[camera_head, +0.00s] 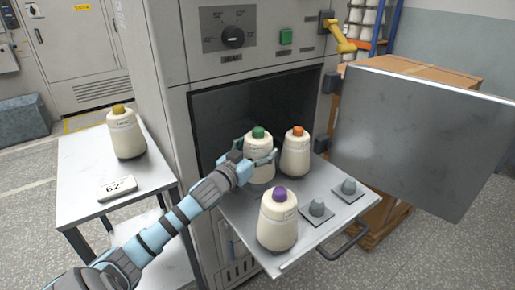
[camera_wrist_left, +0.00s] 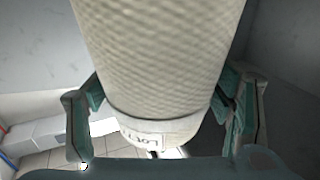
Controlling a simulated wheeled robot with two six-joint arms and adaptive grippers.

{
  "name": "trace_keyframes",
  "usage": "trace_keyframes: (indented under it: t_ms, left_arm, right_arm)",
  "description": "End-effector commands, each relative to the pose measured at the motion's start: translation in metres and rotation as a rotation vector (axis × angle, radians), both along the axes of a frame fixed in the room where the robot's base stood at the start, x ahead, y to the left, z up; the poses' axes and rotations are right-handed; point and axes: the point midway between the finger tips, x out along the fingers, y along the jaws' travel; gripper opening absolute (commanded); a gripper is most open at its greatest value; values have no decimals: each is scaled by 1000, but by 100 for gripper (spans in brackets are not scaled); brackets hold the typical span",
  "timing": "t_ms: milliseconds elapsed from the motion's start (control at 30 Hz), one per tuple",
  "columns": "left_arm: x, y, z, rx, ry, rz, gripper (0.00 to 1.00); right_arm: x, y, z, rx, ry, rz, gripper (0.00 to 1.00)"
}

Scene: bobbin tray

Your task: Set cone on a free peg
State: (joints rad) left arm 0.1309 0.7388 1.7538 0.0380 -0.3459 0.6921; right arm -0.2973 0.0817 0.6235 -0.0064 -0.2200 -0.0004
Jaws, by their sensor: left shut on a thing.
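The cream cone with a green top (camera_head: 258,143) is between the fingers of my left gripper (camera_head: 254,156), which is shut on it at the oven mouth. It fills the left wrist view (camera_wrist_left: 160,60), with a finger on each side. I cannot tell whether its base touches the tray. A cone with an orange top (camera_head: 296,155) stands close to its right. A cone with a purple top (camera_head: 278,222) stands at the tray's front left. Two bare pegs show, one in front (camera_head: 317,208) and one behind it to the right (camera_head: 348,187). My right gripper is not in view.
The pegs are on the pulled-out metal tray (camera_head: 300,236), which has a dark handle. The open oven door (camera_head: 420,140) stands to the right. A side table (camera_head: 80,168) at left carries a yellow-topped cone (camera_head: 126,135) and a sign (camera_head: 117,187).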

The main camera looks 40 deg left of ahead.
Motion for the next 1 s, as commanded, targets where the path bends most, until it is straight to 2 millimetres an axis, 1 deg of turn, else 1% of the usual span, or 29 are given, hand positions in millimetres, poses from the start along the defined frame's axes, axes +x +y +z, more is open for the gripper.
trace_keyframes:
  t_ms: [100, 367, 567, 1000]
  left_arm:
    - [0, 0, 2, 0, -1, -1, 33]
    - [0, 0, 1, 0, -2, -1, 33]
    - [0, 0, -4, 0, -1, -1, 33]
    - [0, 0, -24, 0, -1, -1, 33]
  right_arm:
    - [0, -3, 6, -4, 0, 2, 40]
    - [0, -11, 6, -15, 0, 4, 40]
    - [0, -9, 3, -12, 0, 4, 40]
    - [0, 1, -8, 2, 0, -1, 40]
